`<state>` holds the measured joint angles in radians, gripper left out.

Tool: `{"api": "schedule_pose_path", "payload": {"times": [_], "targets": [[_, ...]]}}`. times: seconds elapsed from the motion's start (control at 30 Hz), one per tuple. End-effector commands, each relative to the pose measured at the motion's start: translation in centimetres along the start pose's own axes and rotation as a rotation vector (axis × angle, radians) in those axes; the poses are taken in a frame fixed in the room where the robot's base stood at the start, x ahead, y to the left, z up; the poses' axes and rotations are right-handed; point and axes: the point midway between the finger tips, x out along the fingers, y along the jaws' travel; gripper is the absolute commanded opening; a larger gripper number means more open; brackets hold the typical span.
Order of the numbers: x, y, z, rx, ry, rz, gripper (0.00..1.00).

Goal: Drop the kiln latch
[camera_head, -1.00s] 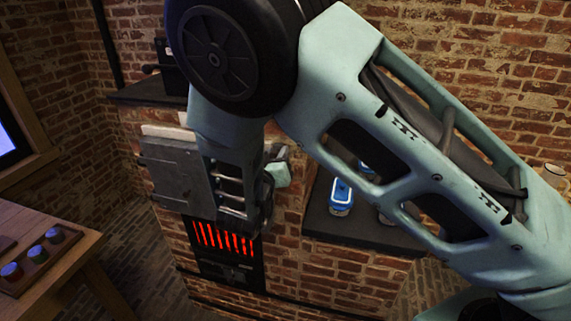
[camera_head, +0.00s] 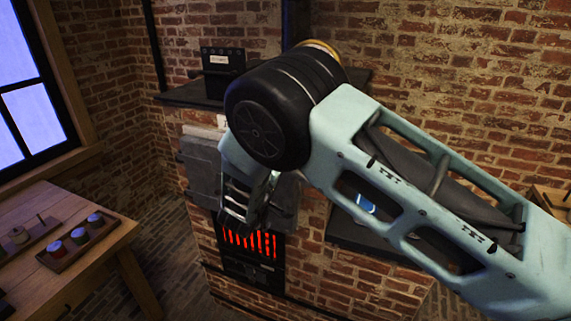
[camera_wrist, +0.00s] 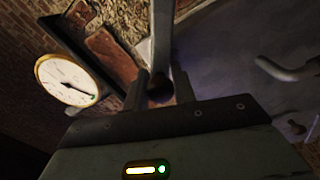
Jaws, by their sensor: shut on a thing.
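The kiln (camera_head: 298,255) is a brick body with grey metal doors (camera_head: 200,163) and a red glowing grate below them. My gripper (camera_head: 250,212) is at the front of the doors, just above the grate, and my own wrist partly hides it. In the wrist view my gripper (camera_wrist: 161,90) is shut on a narrow grey bar, apparently the kiln latch (camera_wrist: 163,40), which runs up from between the fingers. A grey door face with a curved handle (camera_wrist: 290,69) lies to the right there. The latch's pivot and catch cannot be made out.
A round white dial (camera_wrist: 72,80) shows left of the fingers in the wrist view. A wooden table (camera_head: 75,255) with a tray of coloured jars (camera_head: 78,238) stands at left. A black box (camera_head: 222,70) sits on the ledge above the kiln. A blue-lit object (camera_head: 365,204) rests on the right shelf.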

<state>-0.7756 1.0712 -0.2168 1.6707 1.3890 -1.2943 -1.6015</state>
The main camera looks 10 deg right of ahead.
Motion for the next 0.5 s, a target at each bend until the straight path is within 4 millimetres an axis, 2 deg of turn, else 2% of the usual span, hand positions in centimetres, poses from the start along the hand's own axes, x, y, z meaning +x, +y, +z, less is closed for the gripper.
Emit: {"api": "schedule_pose_path", "payload": {"times": [0.2, 0.5], "targets": [[-0.1, -2.1, -0.2, -0.203, 0.001, -0.003, 0.0], [-0.1, -4.0, -0.1, -0.436, 0.001, -0.002, 0.0]]}}
